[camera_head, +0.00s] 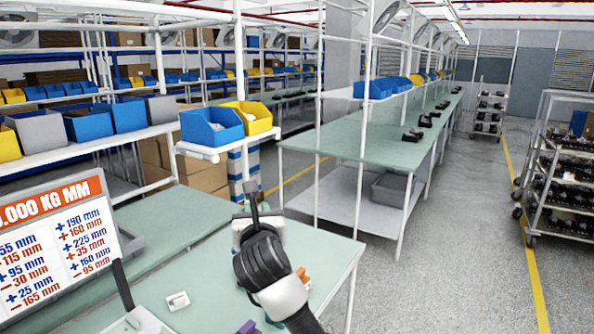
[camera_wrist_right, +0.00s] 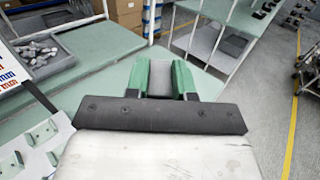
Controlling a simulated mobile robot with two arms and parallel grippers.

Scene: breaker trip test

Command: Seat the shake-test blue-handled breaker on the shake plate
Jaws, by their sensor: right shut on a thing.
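My right gripper (camera_head: 254,190) is in the middle of the head view, raised over the green bench. In the right wrist view its green-sided fingers (camera_wrist_right: 161,80) are shut on a grey block (camera_wrist_right: 160,76). No blue handle shows on this block, so I cannot tell whether it is the blue-handled breaker. A white plate with green clips (camera_wrist_right: 38,138) is at the lower left of the wrist view. I cannot tell whether it is the shake plate. My left gripper is not in view.
A small white block (camera_head: 178,300), a purple piece (camera_head: 247,327) and an orange-brown piece (camera_head: 303,276) are around my arm. A dark upright bar (camera_head: 122,286) stands at left, near a sign (camera_head: 55,245). A grey bin of metal parts (camera_wrist_right: 62,62) is on the bench.

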